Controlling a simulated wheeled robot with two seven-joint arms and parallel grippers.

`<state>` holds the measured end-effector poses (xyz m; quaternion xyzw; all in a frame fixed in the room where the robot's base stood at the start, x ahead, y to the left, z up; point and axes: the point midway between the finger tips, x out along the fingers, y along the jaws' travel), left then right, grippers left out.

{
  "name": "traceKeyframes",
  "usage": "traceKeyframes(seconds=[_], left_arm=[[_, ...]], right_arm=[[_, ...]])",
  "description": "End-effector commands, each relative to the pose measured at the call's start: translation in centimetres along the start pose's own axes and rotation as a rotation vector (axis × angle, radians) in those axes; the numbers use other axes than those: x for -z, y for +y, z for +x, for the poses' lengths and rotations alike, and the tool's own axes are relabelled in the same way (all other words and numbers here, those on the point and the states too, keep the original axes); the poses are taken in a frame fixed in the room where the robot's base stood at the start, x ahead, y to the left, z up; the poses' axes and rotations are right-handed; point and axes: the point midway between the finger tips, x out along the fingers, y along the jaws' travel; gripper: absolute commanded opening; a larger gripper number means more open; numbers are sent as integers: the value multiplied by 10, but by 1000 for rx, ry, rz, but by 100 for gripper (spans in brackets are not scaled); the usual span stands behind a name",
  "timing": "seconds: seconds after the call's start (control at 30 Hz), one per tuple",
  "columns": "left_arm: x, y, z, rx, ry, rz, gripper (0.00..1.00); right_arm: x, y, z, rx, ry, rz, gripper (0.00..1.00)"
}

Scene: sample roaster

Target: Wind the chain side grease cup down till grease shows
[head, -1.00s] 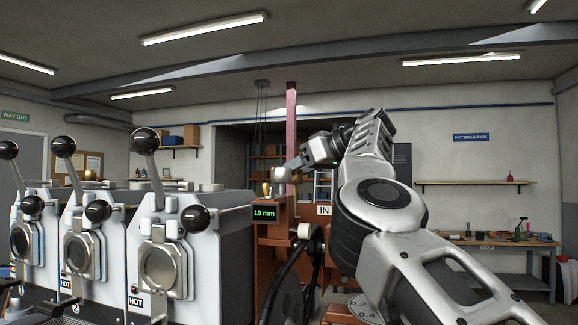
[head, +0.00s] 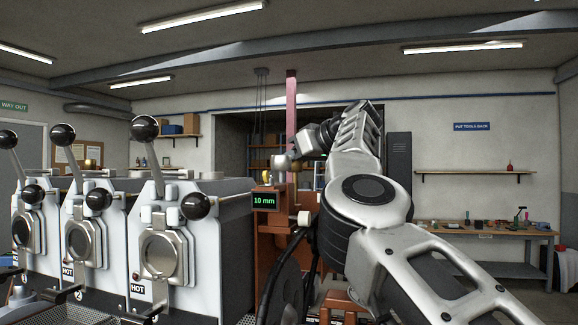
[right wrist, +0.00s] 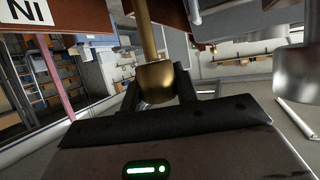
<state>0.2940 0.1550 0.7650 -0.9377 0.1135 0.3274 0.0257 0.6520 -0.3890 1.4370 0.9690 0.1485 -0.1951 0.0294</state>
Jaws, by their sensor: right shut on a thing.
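In the right wrist view a brass cup (right wrist: 163,80) on a brass stem sits between the two dark fingers of my right gripper (right wrist: 158,98). The gripper is shut on this grease cup. The stem runs to the red-brown frame at the top of that picture. I see no grease. In the head view my right arm reaches in from the right, and its gripper end (head: 297,160) is small and far off at the red-brown machine (head: 272,228); the held cup cannot be made out there. My left gripper is not in view.
A rounded silver piece (right wrist: 297,84) stands beside the held cup in the right wrist view. A display (head: 265,201) reads 10 mm. Roasters marked HOT (head: 137,289) stand at the left. A black wheel (head: 284,292) is below the arm. A workbench (head: 490,231) stands at the right.

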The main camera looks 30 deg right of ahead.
Motion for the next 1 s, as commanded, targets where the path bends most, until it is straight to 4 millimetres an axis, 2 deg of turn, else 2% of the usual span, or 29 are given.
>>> traceKeyframes(seconds=[0.07, 0.23, 0.6, 0.63, 0.7, 1.0], left_arm=[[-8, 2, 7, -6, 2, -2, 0], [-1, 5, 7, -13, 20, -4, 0], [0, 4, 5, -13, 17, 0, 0], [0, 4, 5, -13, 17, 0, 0], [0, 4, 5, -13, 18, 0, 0], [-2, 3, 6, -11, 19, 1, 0]], right_arm=[[-6, 1, 2, -61, -2, 19, 8], [-3, 3, 1, -158, -1, 62, 8], [0, 3, -1, -182, 4, 75, 8], [0, 3, -1, -181, 4, 75, 36], [0, 3, -1, -181, 4, 75, 52], [0, 3, -2, -181, 4, 74, 52]])
